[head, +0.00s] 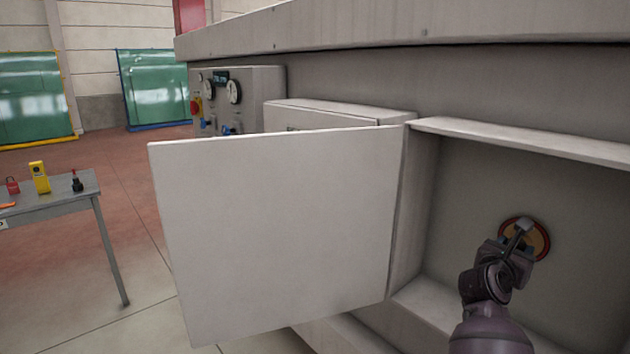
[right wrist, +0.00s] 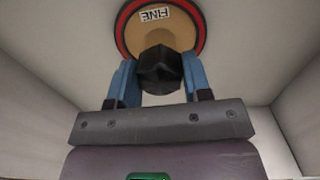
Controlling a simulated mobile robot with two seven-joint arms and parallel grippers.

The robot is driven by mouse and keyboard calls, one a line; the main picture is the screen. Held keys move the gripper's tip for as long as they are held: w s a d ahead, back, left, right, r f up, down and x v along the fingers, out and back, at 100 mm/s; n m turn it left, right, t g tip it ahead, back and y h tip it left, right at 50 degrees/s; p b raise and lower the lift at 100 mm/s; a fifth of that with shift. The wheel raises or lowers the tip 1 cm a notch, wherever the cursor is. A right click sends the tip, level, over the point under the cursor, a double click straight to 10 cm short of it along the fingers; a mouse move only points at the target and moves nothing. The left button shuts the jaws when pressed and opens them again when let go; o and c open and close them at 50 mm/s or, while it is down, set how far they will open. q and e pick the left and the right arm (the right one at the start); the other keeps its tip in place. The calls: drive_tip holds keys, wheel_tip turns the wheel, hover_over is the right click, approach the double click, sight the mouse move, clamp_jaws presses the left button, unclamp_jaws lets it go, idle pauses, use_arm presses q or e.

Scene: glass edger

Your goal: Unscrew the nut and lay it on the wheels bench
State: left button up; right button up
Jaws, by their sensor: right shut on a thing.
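The nut (right wrist: 160,70) is a dark, faceted piece at the centre of a round tan wheel (right wrist: 135,32) with a red rim and a "FINE" label. My right gripper (right wrist: 160,82) has its blue fingers on both sides of the nut and is shut on it. In the head view the wheel (head: 541,239) is on the back wall of an open compartment, and my right gripper (head: 517,245) reaches in front of it and hides part of it. The nut cannot be made out there. My left gripper is not in view. No bench with wheels on it can be identified.
A white door (head: 280,235) stands open left of the compartment. A control panel (head: 240,98) with gauges is behind it. A grey table (head: 65,197) at far left holds a yellow device (head: 39,178), a red padlock (head: 12,186) and a small dark item (head: 77,183).

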drive_tip(key=shift+r+n+p, duration=0.2)
drive_tip(key=shift+n+p, duration=0.8)
drive_tip(key=shift+p, duration=0.65)
drive_tip(key=shift+n+p, duration=0.3)
drive_tip(key=shift+p, duration=0.15)
drive_tip(key=shift+f+n, duration=0.1)
drive_tip(key=shift+n, duration=0.5)
drive_tip(key=shift+f+n, duration=0.1)
drive_tip(key=shift+n, duration=0.8)
drive_tip(key=n, duration=2.1)
drive_tip(key=shift+n, duration=0.4)
